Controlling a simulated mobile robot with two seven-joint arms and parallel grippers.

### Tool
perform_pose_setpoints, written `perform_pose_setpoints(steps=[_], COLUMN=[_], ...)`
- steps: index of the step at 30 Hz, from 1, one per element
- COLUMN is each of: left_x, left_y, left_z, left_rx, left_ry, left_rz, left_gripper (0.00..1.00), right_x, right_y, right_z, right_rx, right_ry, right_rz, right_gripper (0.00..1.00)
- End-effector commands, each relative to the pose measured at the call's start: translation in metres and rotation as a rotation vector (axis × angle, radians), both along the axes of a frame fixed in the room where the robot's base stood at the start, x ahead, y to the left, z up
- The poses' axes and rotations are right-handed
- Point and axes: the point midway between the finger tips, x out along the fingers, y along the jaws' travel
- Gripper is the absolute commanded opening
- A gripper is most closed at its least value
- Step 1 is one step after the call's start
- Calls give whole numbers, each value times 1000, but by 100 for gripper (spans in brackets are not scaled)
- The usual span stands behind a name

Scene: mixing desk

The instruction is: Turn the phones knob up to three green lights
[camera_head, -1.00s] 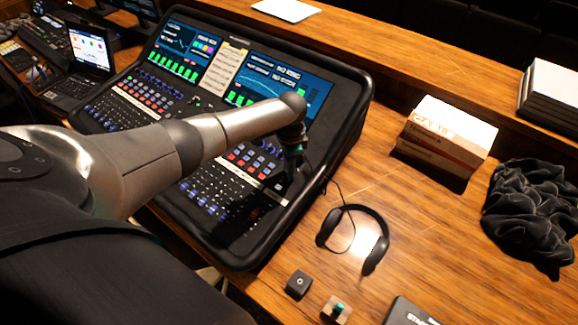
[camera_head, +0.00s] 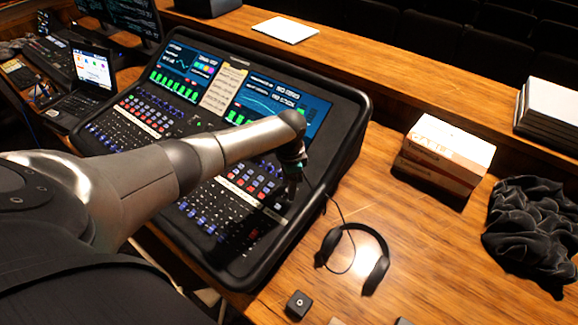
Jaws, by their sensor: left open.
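The mixing desk (camera_head: 345,140) is a large black console with lit screens, rows of coloured buttons and faders. My left arm reaches across it from the left. My left gripper (camera_head: 287,196) points down over the right part of the panel, close to its surface; it is open and looks empty. Whether its fingers touch anything is too small to tell. I cannot pick out the phones knob or its green lights; the gripper and arm cover part of the panel. My right gripper is not in view.
Black headphones (camera_head: 379,269) lie on the wooden table right of the desk, their cable running toward it. A small black box (camera_head: 298,304) is nearer. Stacked cartons (camera_head: 445,150), dark cloth (camera_head: 530,225) and a laptop (camera_head: 92,75) stand around.

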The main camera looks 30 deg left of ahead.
Motion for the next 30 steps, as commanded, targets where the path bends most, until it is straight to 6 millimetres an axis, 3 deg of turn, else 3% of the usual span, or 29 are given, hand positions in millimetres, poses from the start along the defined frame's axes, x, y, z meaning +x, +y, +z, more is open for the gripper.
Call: perform_pose_setpoints(steps=[18, 24, 30], left_x=[0, 0, -1], left_y=[-2, -3, -3], left_z=[120, 141, 145], left_rx=[1, -1, 0], left_ry=[-5, -2, -1], left_rz=[-1, 0, 1], left_gripper=[56, 56, 56], right_x=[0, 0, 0], right_y=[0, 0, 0], right_z=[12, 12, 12], right_rx=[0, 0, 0], right_ry=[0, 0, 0], right_rz=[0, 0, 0], right_gripper=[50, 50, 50])
